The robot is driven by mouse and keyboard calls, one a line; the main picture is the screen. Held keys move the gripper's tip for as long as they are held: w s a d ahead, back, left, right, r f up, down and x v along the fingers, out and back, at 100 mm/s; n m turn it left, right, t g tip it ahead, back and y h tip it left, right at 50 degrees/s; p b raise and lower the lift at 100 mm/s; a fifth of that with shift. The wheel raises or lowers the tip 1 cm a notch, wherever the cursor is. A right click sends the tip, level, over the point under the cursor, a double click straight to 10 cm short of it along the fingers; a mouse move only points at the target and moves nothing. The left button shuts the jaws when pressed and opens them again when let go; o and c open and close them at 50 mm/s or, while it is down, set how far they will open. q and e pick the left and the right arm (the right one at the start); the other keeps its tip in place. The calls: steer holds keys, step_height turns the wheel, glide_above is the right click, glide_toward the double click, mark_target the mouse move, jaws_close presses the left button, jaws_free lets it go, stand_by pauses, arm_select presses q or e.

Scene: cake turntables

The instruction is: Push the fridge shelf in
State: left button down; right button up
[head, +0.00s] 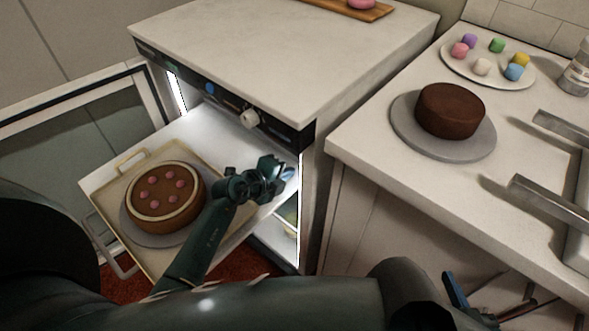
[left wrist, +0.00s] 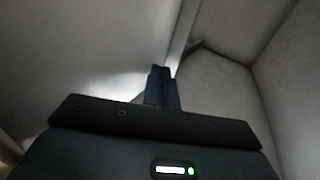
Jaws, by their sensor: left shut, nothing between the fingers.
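The fridge shelf (head: 200,137) is a white panel sticking out of the open fridge (head: 220,105). On it lies a beige tray (head: 130,172) with metal handles, holding a grey turntable and a brown cake (head: 165,197) with pink dots. My left gripper (head: 288,174) is over the right part of the shelf, at the fridge opening; whether it touches the shelf is unclear. Its blue fingers (left wrist: 163,88) are shut together and empty in the left wrist view. My right gripper (head: 455,290) is low at the right, partly hidden by my arm; its finger gap is unclear.
The open fridge door (head: 75,118) stands at the left. A wooden board (head: 372,13) lies on the fridge top.

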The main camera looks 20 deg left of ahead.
mark_target(295, 165)
arm_select(q)
steer(key=shift+w+d+r, duration=0.1)
steer(key=shift+w+d, duration=0.15)
steer(key=shift+w, duration=0.35)
steer(key=shift+w+d, duration=0.25)
steer(key=shift+w, duration=0.3)
steer(key=shift+w+d, duration=0.1)
steer(key=shift+w, duration=0.25)
steer(key=shift+w+b, duration=0.15)
steer(key=shift+b, duration=0.15)
